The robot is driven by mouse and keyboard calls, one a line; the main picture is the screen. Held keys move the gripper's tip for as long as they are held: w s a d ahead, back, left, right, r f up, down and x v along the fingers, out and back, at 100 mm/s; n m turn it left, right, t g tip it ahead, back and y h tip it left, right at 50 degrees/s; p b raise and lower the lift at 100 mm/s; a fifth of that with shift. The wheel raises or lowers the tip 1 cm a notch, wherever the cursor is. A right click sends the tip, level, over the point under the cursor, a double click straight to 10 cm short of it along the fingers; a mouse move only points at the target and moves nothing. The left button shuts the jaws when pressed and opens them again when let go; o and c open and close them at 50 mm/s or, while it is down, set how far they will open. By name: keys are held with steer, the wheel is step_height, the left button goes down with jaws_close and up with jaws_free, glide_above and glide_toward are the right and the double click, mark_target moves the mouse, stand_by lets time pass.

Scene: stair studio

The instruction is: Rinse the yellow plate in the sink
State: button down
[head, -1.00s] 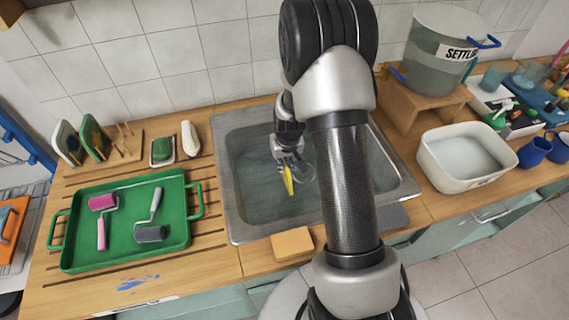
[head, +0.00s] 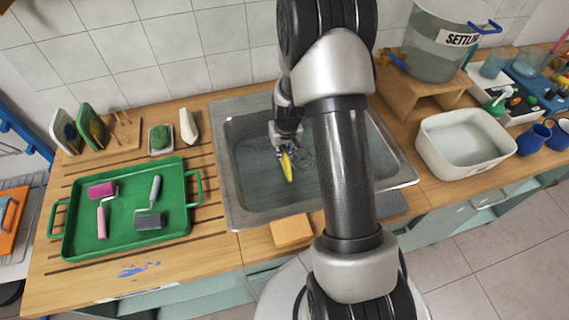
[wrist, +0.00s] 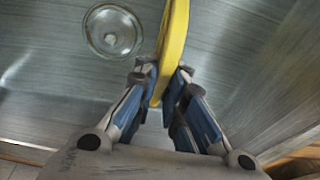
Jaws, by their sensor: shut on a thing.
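The yellow plate (head: 287,167) is held on edge inside the metal sink (head: 232,190). My gripper (head: 285,150) is shut on the plate's rim, low in the basin. In the wrist view the yellow plate (wrist: 172,45) stands edge-on between the blue-padded fingers of my gripper (wrist: 160,80). A round clear glass piece (wrist: 113,31) lies to the left of the plate on the sink floor in that view. My arm hides the right part of the sink in the head view. I cannot tell whether water is running.
A green tray (head: 75,240) with two paint rollers stands left of the sink. A rack with plates (head: 93,124) is behind it. A sponge-coloured block (head: 291,231) lies at the sink's front edge. A white tub (head: 464,167) and a "SETTL" tank (head: 434,62) stand right.

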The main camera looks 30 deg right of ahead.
steer(key=shift+r, duration=0.1)
stand_by(0.3)
steer(key=w+p+v, duration=0.2)
steer(key=p+v, duration=0.4)
steer(key=v, duration=0.3)
steer(key=w+d+r+p+v, duration=0.1)
steer(key=w+p+v, duration=0.1)
steer(key=p+v, duration=0.5)
steer(key=shift+v, duration=1.55)
stand_by(1.5)
steer(key=shift+w+p+v, duration=0.2)
steer(key=shift+p+v, duration=0.55)
steer(key=shift+v, duration=0.25)
steer(key=shift+w+p+v, duration=0.2)
steer(key=shift+p+v, duration=0.55)
steer(key=shift+v, duration=0.2)
steer(key=shift+d, duration=0.1)
